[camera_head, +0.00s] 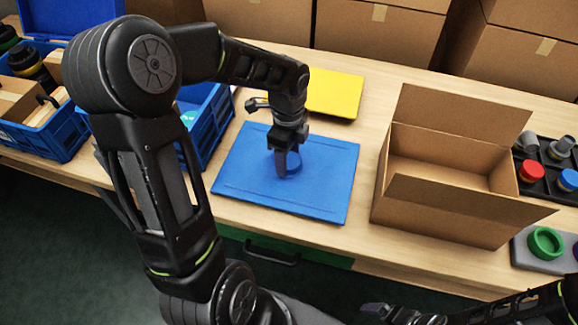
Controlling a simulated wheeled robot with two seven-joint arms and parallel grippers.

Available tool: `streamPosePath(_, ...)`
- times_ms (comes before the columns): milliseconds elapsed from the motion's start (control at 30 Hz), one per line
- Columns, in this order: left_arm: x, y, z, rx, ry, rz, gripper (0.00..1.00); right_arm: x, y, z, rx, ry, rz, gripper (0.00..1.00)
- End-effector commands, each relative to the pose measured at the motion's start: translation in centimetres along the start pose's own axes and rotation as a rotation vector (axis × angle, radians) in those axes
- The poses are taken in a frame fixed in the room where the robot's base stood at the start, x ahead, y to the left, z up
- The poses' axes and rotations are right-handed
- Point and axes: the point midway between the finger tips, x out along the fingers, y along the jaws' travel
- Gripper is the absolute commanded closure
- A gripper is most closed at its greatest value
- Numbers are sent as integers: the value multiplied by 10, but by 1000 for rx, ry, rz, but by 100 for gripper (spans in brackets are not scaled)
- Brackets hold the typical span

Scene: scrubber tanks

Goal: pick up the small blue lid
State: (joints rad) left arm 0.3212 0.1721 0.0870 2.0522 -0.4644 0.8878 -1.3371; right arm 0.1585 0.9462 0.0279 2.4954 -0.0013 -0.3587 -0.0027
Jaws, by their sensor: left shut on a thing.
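The small blue lid (294,162) is over the blue mat (330,192) in the middle of the table. My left gripper (286,165) points down over the mat and is shut on the lid, with one finger covering part of it. I cannot tell whether the lid touches the mat. My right gripper (376,309) shows only in part at the bottom edge, in front of the table, and its jaw state is unclear.
An open cardboard box (450,205) stands right of the mat. A yellow mat (335,93) lies behind. Blue crates (212,125) are at left. A black tray (545,185) with capped parts and a green ring (545,243) are at right. Large cartons line the back.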

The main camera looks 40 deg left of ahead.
Motion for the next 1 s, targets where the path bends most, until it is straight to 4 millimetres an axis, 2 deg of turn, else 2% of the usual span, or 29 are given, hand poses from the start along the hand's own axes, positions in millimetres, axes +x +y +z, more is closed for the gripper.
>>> streamPosePath(367, -6, -1, 0, 0, 0, -2, 94, -1, 0, 0, 0, 0, 0, 0)
streamPosePath(567, -33, -1, 0, 1, -1, -5, 94, -4, -2, 0, 0, 0, 0, 0)
streamPosePath(800, -80, -1, 0, 1, 0, -5, 94, -8, -3, 0, 1, 0, 0, 0)
streamPosePath(1000, -99, 0, 0, 0, 1, -2, 94, -10, -4, 0, 1, 0, 0, 0)
